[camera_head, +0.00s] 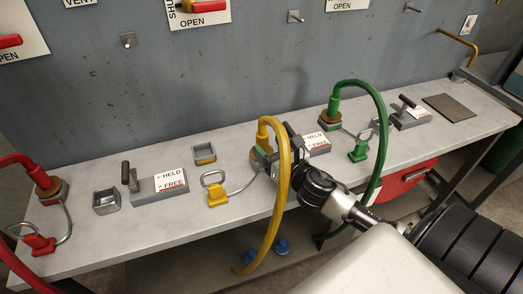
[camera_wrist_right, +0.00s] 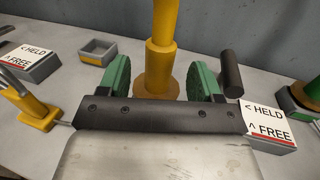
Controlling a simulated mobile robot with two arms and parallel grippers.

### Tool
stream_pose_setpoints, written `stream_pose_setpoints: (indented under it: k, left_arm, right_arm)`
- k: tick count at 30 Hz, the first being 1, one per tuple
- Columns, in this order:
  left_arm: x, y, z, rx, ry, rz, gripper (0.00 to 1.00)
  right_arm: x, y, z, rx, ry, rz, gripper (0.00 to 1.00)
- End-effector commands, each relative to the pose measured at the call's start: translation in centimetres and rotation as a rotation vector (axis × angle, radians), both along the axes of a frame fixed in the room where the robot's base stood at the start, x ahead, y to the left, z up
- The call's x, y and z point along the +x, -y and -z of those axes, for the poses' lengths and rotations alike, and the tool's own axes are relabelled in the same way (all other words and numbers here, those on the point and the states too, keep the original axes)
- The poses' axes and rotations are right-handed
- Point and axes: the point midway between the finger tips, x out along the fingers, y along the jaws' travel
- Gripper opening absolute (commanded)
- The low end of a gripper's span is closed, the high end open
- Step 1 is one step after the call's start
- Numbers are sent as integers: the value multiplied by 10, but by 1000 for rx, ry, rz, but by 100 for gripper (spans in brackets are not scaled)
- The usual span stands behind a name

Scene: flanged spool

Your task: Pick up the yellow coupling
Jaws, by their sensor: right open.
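The yellow coupling (camera_wrist_right: 160,62) stands upright on a brown round base on the bench in the right wrist view. In the head view its upper part (camera_head: 263,132) shows behind the yellow hose (camera_head: 276,215), which arches over and hangs down past the bench's front edge. My right gripper (camera_wrist_right: 160,82) is open, with one green finger on each side of the coupling's lower part. In the head view the right gripper (camera_head: 265,157) is partly hidden by the hose. My left gripper is not in view.
A yellow clip with a loop (camera_head: 215,191) lies left of the coupling. A HELD/FREE block (camera_head: 316,143) with a dark handle is close on the right. Red (camera_head: 39,181) and green (camera_head: 334,109) couplings stand farther off. The grey wall (camera_head: 150,100) rises behind.

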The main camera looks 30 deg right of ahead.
Motion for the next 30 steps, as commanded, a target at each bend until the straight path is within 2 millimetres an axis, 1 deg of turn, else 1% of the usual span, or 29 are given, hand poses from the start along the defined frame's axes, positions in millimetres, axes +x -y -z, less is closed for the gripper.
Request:
stream_pose_setpoints:
  k: [5,9,12,15,18,23,24,25,30]
  left_arm:
    - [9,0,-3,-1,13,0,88]
    - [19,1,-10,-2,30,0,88]
    - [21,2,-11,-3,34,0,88]
    - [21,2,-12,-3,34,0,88]
    - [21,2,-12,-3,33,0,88]
    - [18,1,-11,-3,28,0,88]
    - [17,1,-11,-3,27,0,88]
    - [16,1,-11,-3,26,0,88]
    - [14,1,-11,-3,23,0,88]
  right_arm:
    - [11,0,-3,1,2,1,65]
    - [31,-1,-9,1,4,1,65]
    - [44,-1,-7,2,1,2,65]
    - [52,-1,-7,2,0,2,65]
    - [56,-2,-6,2,0,0,65]
    - [55,-2,-6,2,0,0,65]
    - [55,-2,-6,1,0,0,63]
    - [55,-2,-6,1,0,0,59]
    - [55,-2,-6,1,0,0,32]
